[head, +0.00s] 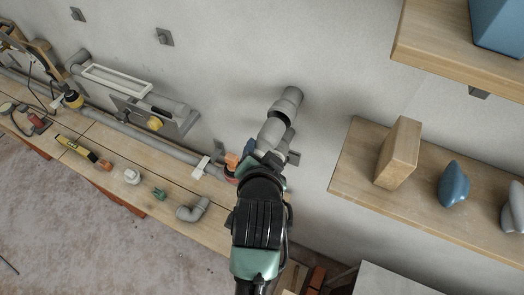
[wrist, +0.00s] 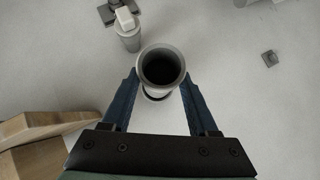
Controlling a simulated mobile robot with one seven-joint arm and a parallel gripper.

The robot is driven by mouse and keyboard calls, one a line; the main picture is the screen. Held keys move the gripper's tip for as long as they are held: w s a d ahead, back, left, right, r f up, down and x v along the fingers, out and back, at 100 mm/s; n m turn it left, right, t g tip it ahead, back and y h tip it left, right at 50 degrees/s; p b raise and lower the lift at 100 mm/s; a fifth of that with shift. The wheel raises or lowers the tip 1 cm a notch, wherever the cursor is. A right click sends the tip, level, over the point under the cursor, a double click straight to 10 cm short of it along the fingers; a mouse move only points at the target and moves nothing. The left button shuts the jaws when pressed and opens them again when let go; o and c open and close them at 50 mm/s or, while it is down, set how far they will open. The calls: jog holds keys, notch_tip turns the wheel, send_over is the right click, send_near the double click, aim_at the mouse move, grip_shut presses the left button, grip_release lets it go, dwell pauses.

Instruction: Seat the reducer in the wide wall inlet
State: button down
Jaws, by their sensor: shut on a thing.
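My gripper (wrist: 160,88) is shut on a grey round pipe fitting, the reducer (wrist: 175,82). In the wrist view it sits between the two blue fingers, with its dark round opening facing the camera. In the head view the grey reducer (head: 271,132) shows just beyond my gripper (head: 263,152), tilted toward the wall. A grey pipe stub with a wider collar, apparently the wide wall inlet (head: 288,100), lies directly beyond it. The two overlap in the head view, and I cannot tell whether they touch. The inlet's mouth is hidden.
A wooden bench (head: 120,185) on the left holds a grey elbow (head: 193,209), a white fitting (head: 132,176) and a yellow tool (head: 76,148). A wooden shelf (head: 350,165) with a wood block (head: 398,153) and blue object (head: 454,184) stands close right. Wall above the inlet is clear.

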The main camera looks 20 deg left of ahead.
aim_at(272, 138)
jog(key=shift+w, duration=0.2)
jog(key=shift+w, duration=1.3)
jog(key=shift+w+d+p, duration=0.1)
jog(key=shift+w+p, duration=0.1)
jog(key=shift+p, duration=0.25)
dwell(0.6)
jog(key=shift+w, duration=0.7)
jog(key=shift+c, duration=0.4)
grip_release()
jog(key=shift+s, duration=0.1)
